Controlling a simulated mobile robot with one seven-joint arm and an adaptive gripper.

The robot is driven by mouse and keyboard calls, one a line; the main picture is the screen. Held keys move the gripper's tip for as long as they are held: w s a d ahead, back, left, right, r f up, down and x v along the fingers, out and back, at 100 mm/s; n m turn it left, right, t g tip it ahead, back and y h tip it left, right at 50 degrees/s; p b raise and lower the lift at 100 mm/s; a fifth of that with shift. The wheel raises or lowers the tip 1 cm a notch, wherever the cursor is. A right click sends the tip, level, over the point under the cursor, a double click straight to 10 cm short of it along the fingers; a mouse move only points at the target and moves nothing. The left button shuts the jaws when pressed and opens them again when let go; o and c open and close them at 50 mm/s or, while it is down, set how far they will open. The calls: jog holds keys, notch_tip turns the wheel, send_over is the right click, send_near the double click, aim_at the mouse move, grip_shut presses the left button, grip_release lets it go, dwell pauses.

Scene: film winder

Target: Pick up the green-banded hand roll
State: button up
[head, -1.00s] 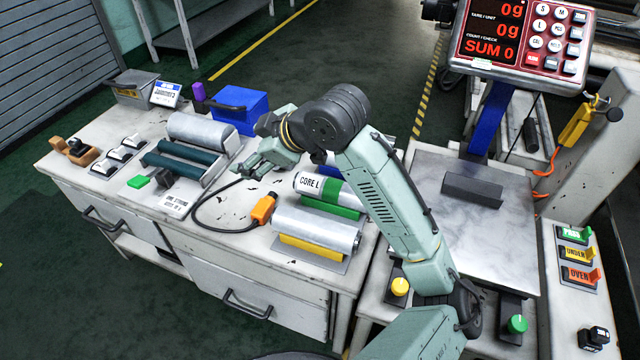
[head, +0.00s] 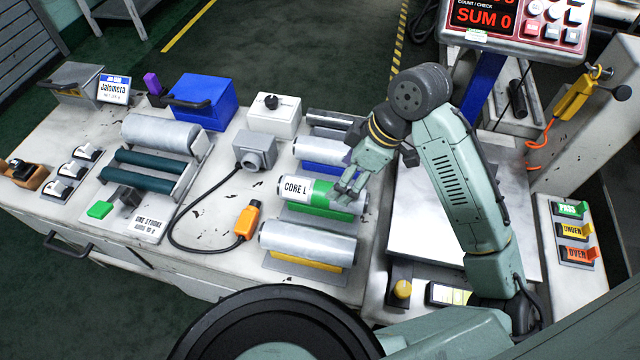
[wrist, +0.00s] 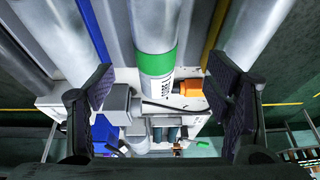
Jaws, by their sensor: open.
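The green-banded hand roll (head: 296,189) lies on a green cradle on the bench, between a blue-cradle roll behind and a yellow-cradle roll in front. Its white label reads "CORE L". My gripper (head: 350,192) is above the right part of this roll in the head view and partly covers it. In the wrist view the green band (wrist: 157,63) lies between my two open fingers (wrist: 163,108), roughly midway. Nothing is held. I cannot tell how far the fingertips are above the roll.
The yellow-cradle roll (head: 308,243) and the blue-cradle roll (head: 322,152) lie close on either side. An orange connector (head: 247,221) with a black cable lies to the left. A winder with teal rollers (head: 150,168) stands further left, and a scale plate (head: 415,220) is to the right.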

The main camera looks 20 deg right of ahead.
aim_at(329, 188)
jog(key=x, duration=0.3)
jog(key=shift+s, duration=0.1)
jog(key=x, duration=0.2)
jog(key=w+p+x, duration=0.1)
jog(key=x, duration=0.1)
jog(key=shift+a+p, duration=0.1)
jog(key=shift+p, duration=0.2)
jog(key=shift+w+a+f, duration=0.1)
jog(key=shift+a+f, duration=0.05)
jog(key=shift+f, duration=0.4)
jog(key=shift+c, duration=0.4)
jog(key=c, duration=1.4)
jog(key=shift+r, duration=0.1)
jog(key=shift+c, duration=0.2)
